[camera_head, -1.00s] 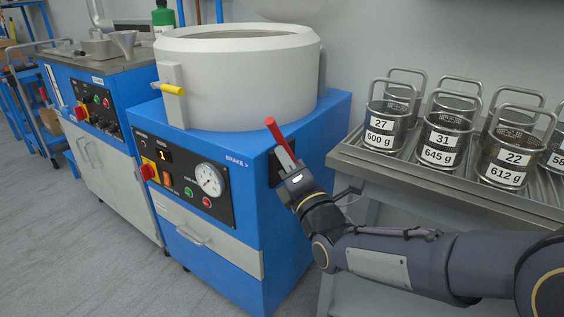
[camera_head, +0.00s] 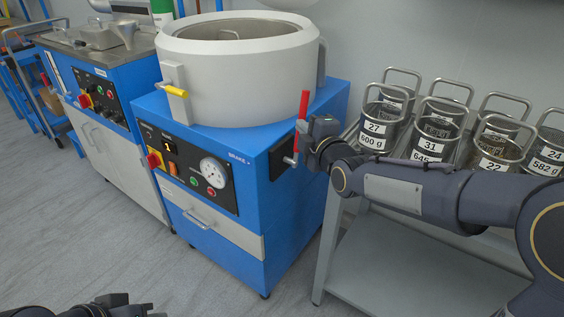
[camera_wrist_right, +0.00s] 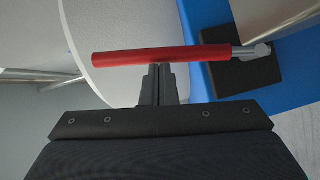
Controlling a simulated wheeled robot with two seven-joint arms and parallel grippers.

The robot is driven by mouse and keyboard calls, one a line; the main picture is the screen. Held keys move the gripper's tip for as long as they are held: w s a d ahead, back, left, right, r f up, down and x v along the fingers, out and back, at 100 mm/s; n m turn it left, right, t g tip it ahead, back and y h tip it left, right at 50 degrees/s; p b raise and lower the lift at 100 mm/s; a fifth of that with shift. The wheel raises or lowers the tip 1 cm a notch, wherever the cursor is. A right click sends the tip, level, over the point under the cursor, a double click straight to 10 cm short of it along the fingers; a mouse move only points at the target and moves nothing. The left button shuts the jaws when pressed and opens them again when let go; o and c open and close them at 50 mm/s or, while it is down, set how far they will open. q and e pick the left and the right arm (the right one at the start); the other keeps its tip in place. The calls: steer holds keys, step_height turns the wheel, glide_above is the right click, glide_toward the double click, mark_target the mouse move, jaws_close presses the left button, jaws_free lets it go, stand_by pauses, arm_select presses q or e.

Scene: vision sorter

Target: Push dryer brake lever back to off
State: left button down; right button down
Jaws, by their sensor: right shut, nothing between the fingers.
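The brake lever (camera_head: 304,106) has a red handle on a metal rod. It stands nearly upright at the right side of the blue dryer (camera_head: 262,262), by the BRAKE label. In the right wrist view the red handle (camera_wrist_right: 120,57) lies across the picture, its rod running to a dark plate on the blue housing. My right gripper (camera_head: 306,130) is shut and empty, just right of the lever. In the wrist view its fingertips (camera_wrist_right: 159,70) meet the handle's edge; I cannot tell whether they touch. Dark parts of my left arm (camera_head: 100,306) show at the bottom left.
The dryer's grey drum (camera_head: 238,85) rises behind the lever. A grey bench (camera_head: 385,205) with several labelled metal baskets (camera_head: 380,128) stands close on the right, under my right arm. A control panel with a gauge (camera_head: 214,172) faces front. Floor is clear in front.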

arm_select(q)
steer(key=shift+w, duration=0.1)
arm_select(e)
steer(key=shift+w+d, duration=0.25)
steer(key=shift+w, duration=0.1)
arm_select(q)
steer(key=shift+d, duration=0.1)
stand_by(0.4)
